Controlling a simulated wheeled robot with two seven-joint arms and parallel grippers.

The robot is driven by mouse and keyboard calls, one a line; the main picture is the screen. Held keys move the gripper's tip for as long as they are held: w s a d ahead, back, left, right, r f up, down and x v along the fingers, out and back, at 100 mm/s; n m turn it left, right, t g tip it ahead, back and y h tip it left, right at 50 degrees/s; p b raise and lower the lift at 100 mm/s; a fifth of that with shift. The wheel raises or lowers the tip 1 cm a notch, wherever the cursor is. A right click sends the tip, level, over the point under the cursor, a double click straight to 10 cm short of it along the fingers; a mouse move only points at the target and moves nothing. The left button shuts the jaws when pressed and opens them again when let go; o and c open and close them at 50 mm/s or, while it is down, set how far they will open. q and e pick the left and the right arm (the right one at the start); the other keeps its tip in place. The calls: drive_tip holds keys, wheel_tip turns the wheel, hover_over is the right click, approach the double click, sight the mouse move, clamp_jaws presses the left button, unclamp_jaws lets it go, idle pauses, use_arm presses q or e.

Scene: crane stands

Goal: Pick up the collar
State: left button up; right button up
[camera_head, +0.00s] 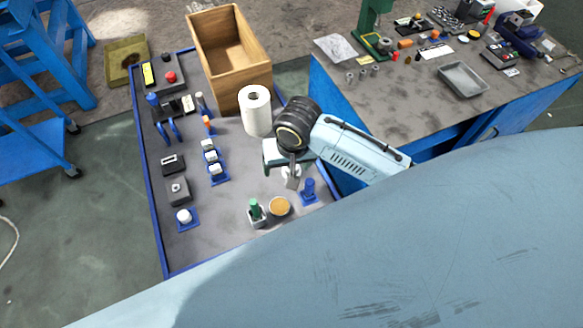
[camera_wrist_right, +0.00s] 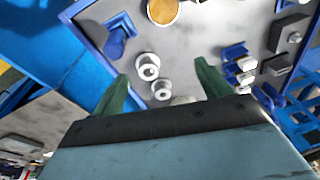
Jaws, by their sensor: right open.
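My right gripper (camera_head: 290,168) hangs over the right part of the grey tray table. Its two green fingers are spread and empty in the right wrist view (camera_wrist_right: 161,72). Two pale round parts with centre holes show between the fingers there: one ring (camera_wrist_right: 147,66) and another ring (camera_wrist_right: 162,90) just beside it. They look like collars, but I cannot tell which one is the collar. A third pale shape is partly hidden at the gripper's edge. In the head view the gripper mostly covers these parts. My left gripper is not in view.
A blue stand (camera_head: 309,191), a green-topped part (camera_head: 256,212) and an orange-topped round part (camera_head: 279,207) stand close to the gripper. A white roll (camera_head: 255,110) and a wooden box (camera_head: 230,55) stand behind. Several small fixtures line the table's left side.

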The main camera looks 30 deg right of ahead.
drive_tip(key=w+d+r+m+h, duration=0.1)
drive_tip(key=w+d+m, duration=0.1)
drive_tip(key=w+d, duration=0.15)
drive_tip(key=shift+g, duration=0.3)
drive_tip(key=f, duration=0.4)
drive_tip(key=w+f+b, duration=0.1)
drive_tip(key=f, duration=0.3)
drive_tip(key=w+f+b, duration=0.1)
drive_tip(key=f, duration=0.3)
drive_tip(key=shift+d+f, duration=0.25)
drive_tip(key=shift+f, duration=0.05)
drive_tip(key=shift+c, duration=0.5)
drive_tip(key=c, duration=1.3)
drive_tip(key=shift+r, duration=0.1)
